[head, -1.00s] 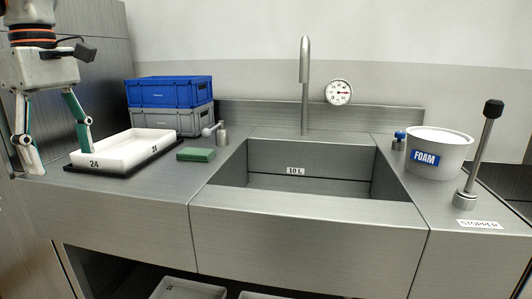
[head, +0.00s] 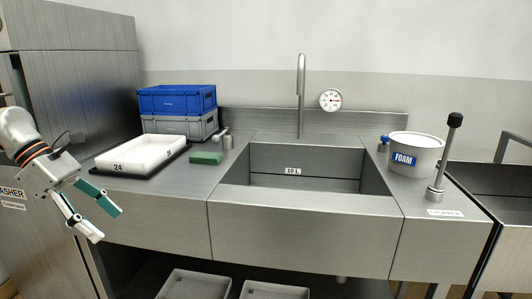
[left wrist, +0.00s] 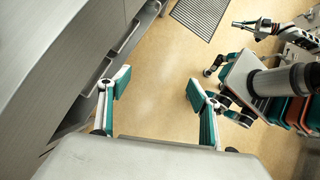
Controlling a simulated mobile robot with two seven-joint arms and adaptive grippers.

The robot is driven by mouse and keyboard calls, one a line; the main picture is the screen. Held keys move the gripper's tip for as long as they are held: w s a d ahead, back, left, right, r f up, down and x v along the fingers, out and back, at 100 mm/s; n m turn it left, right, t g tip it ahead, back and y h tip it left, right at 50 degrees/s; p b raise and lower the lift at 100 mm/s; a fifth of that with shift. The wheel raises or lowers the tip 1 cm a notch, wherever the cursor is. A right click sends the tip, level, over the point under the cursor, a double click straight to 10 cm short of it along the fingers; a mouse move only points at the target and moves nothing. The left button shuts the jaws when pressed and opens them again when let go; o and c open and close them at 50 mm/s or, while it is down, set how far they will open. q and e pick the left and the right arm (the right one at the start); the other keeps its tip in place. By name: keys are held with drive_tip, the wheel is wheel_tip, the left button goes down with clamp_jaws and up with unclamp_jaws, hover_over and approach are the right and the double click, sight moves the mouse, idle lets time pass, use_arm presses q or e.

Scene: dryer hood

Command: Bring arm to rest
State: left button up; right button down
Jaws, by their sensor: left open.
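My left gripper (head: 108,224) hangs at the left of the head view, in front of the counter and lower than its top. Its two fingers are spread and nothing is between them. The left wrist view also shows this gripper (left wrist: 158,88) open and empty above the tan floor (left wrist: 165,50). My right gripper does not show in the head view. In the left wrist view, another arm and parts of my own body show at the right.
The steel counter (head: 160,195) holds a white tray numbered 24 (head: 140,153), a green block (head: 206,158), stacked blue (head: 177,99) and grey crates (head: 180,124), a sink (head: 300,180), a FOAM tub (head: 415,155) and a stopper lever (head: 445,155). Grey bins (head: 195,284) stand below. Floor in front is free.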

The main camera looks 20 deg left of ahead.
use_arm(q)
drive_tip(key=s+d+f+n+t+p, duration=0.2)
drive_tip(key=d+f+n+t+p, duration=0.15)
drive_tip(key=f+n, duration=0.4)
drive_tip(key=s+d+f+n+t+h+p, duration=0.15)
drive_tip(key=d+f+n+t, duration=0.3)
drive_tip(key=n, duration=0.55)
drive_tip(key=s+d+f+n+t+y+p, duration=0.1)
drive_tip(key=s+d+f+n+t+p, duration=0.2)
drive_tip(key=f+n, duration=0.45)
drive_tip(key=s+d+f+n+g+y+p, duration=0.1)
drive_tip(key=s+d+f+n+y+p, duration=0.1)
drive_tip(key=s+d+f+n, duration=0.4)
drive_tip(key=s+d+f+n+g+y+p, duration=0.2)
drive_tip(key=s+d+f+n, duration=0.4)
drive_tip(key=s+d+n, duration=0.3)
drive_tip(key=d+n+y+p, duration=0.1)
drive_tip(key=d+n, duration=0.1)
drive_tip(key=n, duration=0.2)
drive_tip(key=shift+s+d+p, duration=0.15)
drive_tip(key=shift+p, duration=0.25)
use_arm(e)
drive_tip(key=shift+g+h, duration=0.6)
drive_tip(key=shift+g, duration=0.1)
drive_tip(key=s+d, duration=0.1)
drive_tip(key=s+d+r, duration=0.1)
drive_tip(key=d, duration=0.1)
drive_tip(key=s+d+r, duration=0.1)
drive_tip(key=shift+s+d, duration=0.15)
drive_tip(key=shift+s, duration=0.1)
